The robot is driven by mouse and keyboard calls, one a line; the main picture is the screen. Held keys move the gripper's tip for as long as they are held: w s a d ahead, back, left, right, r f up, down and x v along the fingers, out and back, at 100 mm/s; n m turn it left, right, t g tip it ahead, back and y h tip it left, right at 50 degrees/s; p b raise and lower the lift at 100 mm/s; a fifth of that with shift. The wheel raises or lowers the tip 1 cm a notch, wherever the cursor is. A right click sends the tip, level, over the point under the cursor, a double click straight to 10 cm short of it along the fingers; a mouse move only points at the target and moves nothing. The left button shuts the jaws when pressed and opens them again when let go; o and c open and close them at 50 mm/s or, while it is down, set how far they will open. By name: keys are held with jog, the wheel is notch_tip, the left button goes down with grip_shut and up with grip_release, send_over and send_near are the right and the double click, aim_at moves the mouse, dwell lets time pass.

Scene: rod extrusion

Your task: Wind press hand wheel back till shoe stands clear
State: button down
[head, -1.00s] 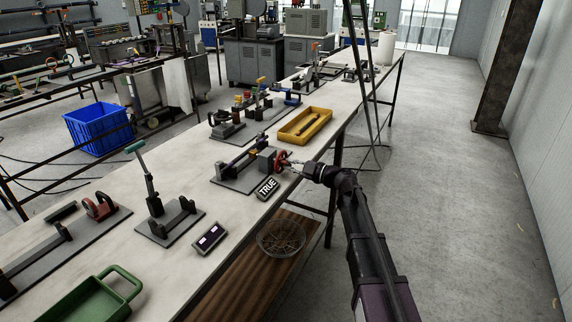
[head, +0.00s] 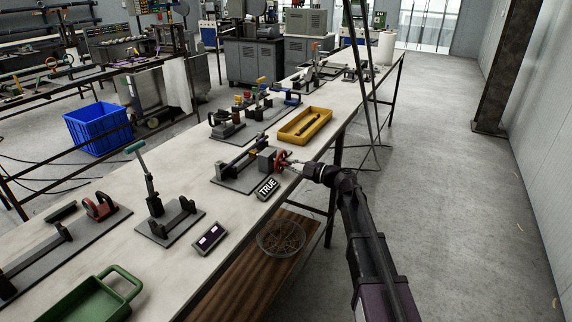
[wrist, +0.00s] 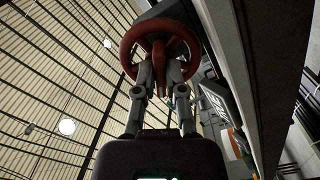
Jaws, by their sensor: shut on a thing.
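The press (head: 240,166) stands on a dark base plate near the right edge of the long pale bench, with a grey block at its right end. Its red hand wheel (head: 281,160) sits on the outer side of that block, facing the aisle. My gripper (head: 292,167) reaches in from the right and is at the wheel. In the wrist view the red wheel (wrist: 128,46) fills the top middle, and my gripper (wrist: 160,68) is shut on its middle part, with one finger on each side. The shoe is too small to make out, so its gap cannot be told.
A black "TRUE" sign (head: 267,188) lies just in front of the wheel. A yellow tray (head: 289,134) with a rod stands behind the press. A lever fixture (head: 172,220) and a small display (head: 209,237) are nearer. The aisle floor at right is clear.

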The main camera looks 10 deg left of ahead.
jog(key=shift+w, duration=0.1)
jog(key=shift+n, duration=0.9)
jog(key=shift+n, duration=1)
jog(key=c, duration=0.6)
grip_release()
jog(key=shift+c, duration=0.2)
jog(key=shift+d, duration=0.1)
